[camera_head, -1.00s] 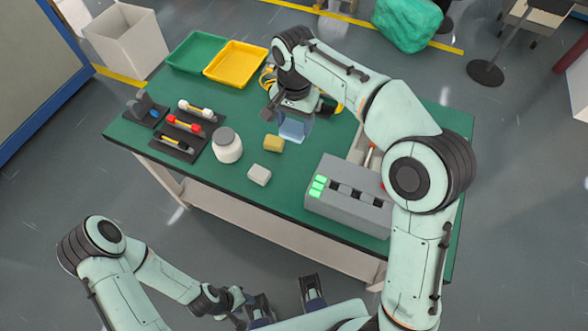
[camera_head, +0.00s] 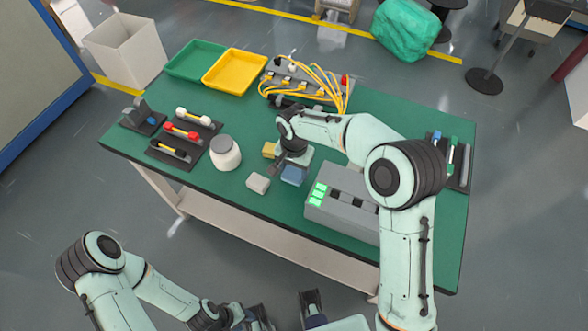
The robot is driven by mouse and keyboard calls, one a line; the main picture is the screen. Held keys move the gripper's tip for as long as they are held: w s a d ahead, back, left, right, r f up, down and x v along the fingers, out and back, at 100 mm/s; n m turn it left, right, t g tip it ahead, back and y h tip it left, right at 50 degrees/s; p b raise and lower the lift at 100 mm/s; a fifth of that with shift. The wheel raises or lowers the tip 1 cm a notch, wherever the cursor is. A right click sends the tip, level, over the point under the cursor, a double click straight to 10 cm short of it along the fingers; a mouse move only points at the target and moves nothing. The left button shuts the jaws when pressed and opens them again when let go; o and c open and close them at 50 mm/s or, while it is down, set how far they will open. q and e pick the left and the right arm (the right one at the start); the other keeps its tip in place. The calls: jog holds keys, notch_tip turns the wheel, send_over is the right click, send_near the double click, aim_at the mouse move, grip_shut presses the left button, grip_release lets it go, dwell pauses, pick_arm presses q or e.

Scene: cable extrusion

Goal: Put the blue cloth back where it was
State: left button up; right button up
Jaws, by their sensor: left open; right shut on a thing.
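The blue cloth (camera_head: 292,176) hangs in my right gripper (camera_head: 292,164), just above or at the green table (camera_head: 370,115); I cannot tell whether it touches the top. It is left of the grey box with lit green buttons (camera_head: 319,205), and right of a yellow block (camera_head: 270,150) and a whitish block (camera_head: 257,184). The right gripper is shut on the cloth, its fingers mostly hidden by the wrist. My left gripper (camera_head: 285,314) is open and empty, low at the bottom edge, off the table's front.
A white jar (camera_head: 225,155) stands left of the blocks. Black holders with tools (camera_head: 174,150) lie further left. Green (camera_head: 195,61) and yellow (camera_head: 235,71) trays and a rack with yellow cables (camera_head: 300,84) stand at the back. Another tool holder (camera_head: 461,172) is at the right edge.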

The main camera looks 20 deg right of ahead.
aim_at(294, 171)
jog(key=shift+f, duration=0.3)
jog(key=shift+f, duration=0.1)
jog(key=o, duration=0.9)
jog(key=shift+o, duration=0.2)
jog(key=shift+r, duration=0.2)
notch_tip(294, 171, up, 12)
jog(key=p, duration=0.1)
jog(key=shift+f, duration=0.1)
